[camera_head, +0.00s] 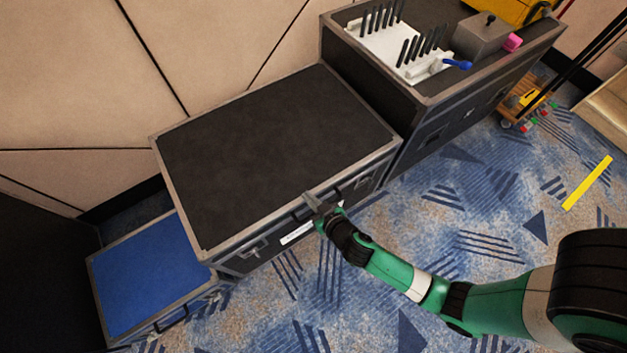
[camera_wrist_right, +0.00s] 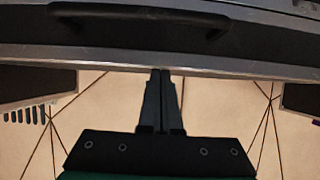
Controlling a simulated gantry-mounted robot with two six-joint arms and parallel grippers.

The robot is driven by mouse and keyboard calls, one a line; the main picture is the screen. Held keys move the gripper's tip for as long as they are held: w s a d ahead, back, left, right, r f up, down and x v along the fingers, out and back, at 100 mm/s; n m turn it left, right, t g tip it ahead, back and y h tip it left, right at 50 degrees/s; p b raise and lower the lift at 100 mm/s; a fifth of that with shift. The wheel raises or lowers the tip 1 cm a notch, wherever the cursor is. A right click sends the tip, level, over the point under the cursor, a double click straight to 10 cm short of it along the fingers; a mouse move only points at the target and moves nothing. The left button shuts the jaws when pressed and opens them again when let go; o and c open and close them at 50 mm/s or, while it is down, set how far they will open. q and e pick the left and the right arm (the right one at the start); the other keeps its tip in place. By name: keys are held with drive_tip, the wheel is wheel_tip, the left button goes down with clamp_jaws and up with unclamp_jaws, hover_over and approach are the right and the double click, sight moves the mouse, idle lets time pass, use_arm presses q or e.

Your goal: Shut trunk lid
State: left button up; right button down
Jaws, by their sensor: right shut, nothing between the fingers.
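The trunk is a large black case with metal edging. Its dark lid (camera_head: 275,140) lies level, or nearly so, over the box in the head view. I cannot tell whether a small gap is left under its rim. A latch (camera_head: 250,248) and a handle show on the front side. My right gripper (camera_head: 314,203) is shut and empty at the lid's front edge, near the middle. In the right wrist view its closed fingertips (camera_wrist_right: 161,72) meet the metal rim (camera_wrist_right: 225,67), with a black handle (camera_wrist_right: 140,17) beyond. Contact is not certain. My left gripper is not in view.
A blue-topped case (camera_head: 150,275) stands at the left. A taller case at the right holds a white rack (camera_head: 395,45), a grey box (camera_head: 483,38) and small tools. Panelled wall (camera_head: 210,45) rises behind.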

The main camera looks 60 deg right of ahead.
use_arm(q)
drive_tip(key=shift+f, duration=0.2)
use_arm(e)
drive_tip(key=shift+g, duration=0.5)
drive_tip(key=f, duration=0.1)
drive_tip(key=s+f, duration=0.2)
drive_tip(key=f, duration=0.1)
wheel_tip(320, 180, up, 8)
drive_tip(key=w+p, duration=0.2)
drive_tip(key=p, duration=0.3)
use_arm(q)
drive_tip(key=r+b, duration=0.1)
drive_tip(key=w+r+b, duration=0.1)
drive_tip(key=b, duration=0.1)
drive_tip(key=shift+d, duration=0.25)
use_arm(e)
drive_tip(key=s+a+f+t, duration=0.1)
drive_tip(key=s+a+f, duration=0.2)
drive_tip(key=s, duration=0.5)
drive_tip(key=shift+s+a+f, duration=0.2)
drive_tip(key=shift+s+a, duration=0.15)
